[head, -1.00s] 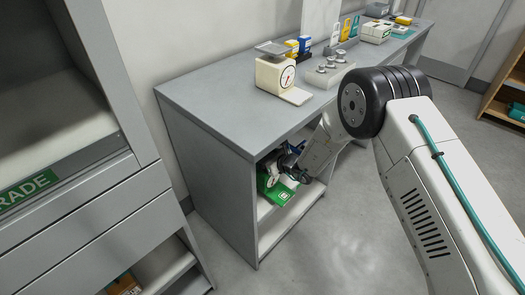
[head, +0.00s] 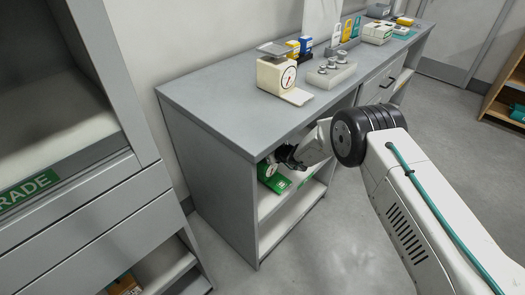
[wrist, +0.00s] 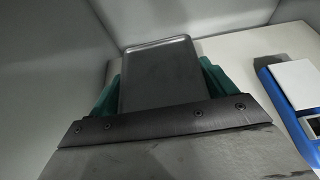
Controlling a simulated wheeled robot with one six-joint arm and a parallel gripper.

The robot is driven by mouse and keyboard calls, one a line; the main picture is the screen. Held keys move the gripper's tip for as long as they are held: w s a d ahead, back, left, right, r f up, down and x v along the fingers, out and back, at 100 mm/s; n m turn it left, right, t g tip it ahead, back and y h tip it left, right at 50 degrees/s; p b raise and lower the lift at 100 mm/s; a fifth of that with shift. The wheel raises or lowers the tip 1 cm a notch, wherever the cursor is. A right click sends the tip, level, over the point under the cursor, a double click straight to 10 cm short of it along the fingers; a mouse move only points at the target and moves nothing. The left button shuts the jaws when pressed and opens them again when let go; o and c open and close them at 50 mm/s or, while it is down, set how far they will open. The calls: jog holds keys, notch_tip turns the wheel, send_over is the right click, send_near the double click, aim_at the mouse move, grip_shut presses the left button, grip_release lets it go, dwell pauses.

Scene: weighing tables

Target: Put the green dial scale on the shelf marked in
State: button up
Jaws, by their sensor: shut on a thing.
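The green dial scale (head: 265,171) is in the upper open shelf space of the grey bench, partly hidden behind my gripper and the bench side. Its grey pan (wrist: 160,75) shows large in the wrist view, with green parts on both sides. My gripper (head: 290,158) reaches into this space from the right and is shut on the scale. The fingertips are mostly hidden. A green sign with white marking (head: 278,185) is at the front edge of the upper shelf board; its word is too small to read. I cannot tell whether the scale touches the board.
A blue scale with a white pan (wrist: 295,85) stands to the right of the held scale in the wrist view. A cream dial scale (head: 276,73) and a block with weights (head: 331,74) stand on the bench top (head: 220,95) above. A grey cabinet (head: 100,185) stands at left.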

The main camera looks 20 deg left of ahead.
jog(key=shift+f, duration=0.3)
jog(key=o, duration=1.9)
jog(key=shift+f, duration=0.15)
jog(key=shift+o, duration=0.2)
jog(key=shift+d+r, duration=0.15)
jog(key=shift+r, duration=0.1)
jog(key=v, duration=1.1)
jog(key=shift+s+d, duration=0.25)
jog(key=shift+d, duration=0.05)
